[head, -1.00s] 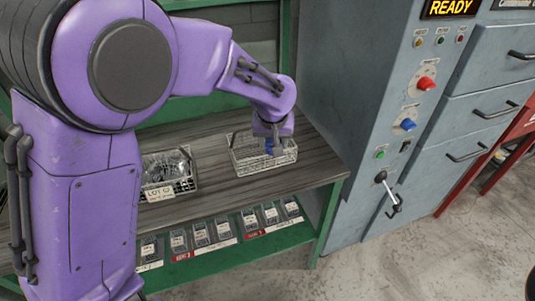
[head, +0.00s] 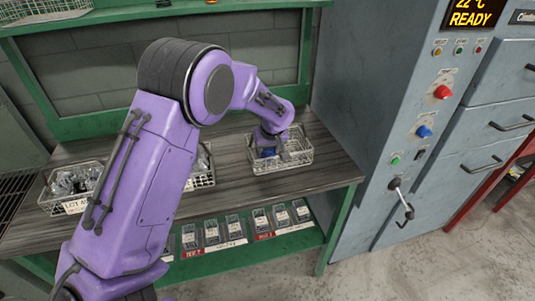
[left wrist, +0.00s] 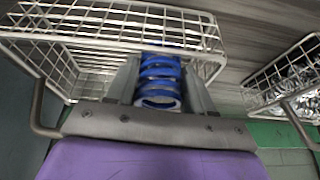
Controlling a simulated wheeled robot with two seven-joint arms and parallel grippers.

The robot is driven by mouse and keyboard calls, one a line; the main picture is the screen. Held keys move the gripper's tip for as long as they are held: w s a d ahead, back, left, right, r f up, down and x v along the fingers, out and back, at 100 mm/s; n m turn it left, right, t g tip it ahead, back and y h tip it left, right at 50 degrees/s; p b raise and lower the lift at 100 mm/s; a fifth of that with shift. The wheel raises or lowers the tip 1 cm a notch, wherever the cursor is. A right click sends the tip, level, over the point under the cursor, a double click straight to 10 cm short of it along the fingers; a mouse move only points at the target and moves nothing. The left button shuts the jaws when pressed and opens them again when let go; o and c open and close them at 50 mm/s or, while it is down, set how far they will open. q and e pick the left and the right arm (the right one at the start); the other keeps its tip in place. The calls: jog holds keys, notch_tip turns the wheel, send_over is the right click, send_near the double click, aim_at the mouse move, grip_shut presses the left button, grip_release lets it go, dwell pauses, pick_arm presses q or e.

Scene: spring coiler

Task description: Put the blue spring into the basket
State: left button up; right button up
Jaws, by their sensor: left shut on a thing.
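The blue spring (head: 267,153) is held in my left gripper (head: 268,146) at the white wire basket (head: 288,166) on the wooden shelf. In the left wrist view the blue spring (left wrist: 160,80) sits between the two fingers of my left gripper (left wrist: 160,88), which are shut on it. The wire basket (left wrist: 50,42) fills the upper left of that view, with its rim and mesh behind the spring. I cannot tell how far the spring is below the rim or whether it touches the basket floor. My right gripper is not in view.
A basket of metal parts (head: 202,180) stands left of the wire basket, partly behind my arm. Another labelled basket (head: 70,190) is further left. A grey machine (head: 365,110) with buttons and a lever stands close on the right. Small bins (head: 236,227) line the lower shelf.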

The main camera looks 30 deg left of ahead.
aim_at(267, 156)
pick_arm(q)
jog(key=shift+f, duration=1.2)
jog(key=shift+f, duration=0.25)
jog(key=o, duration=0.9)
jog(key=shift+r, duration=0.25)
jog(key=v, duration=1.2)
jog(key=shift+s+b, duration=0.1)
jog(key=shift+b, duration=0.2)
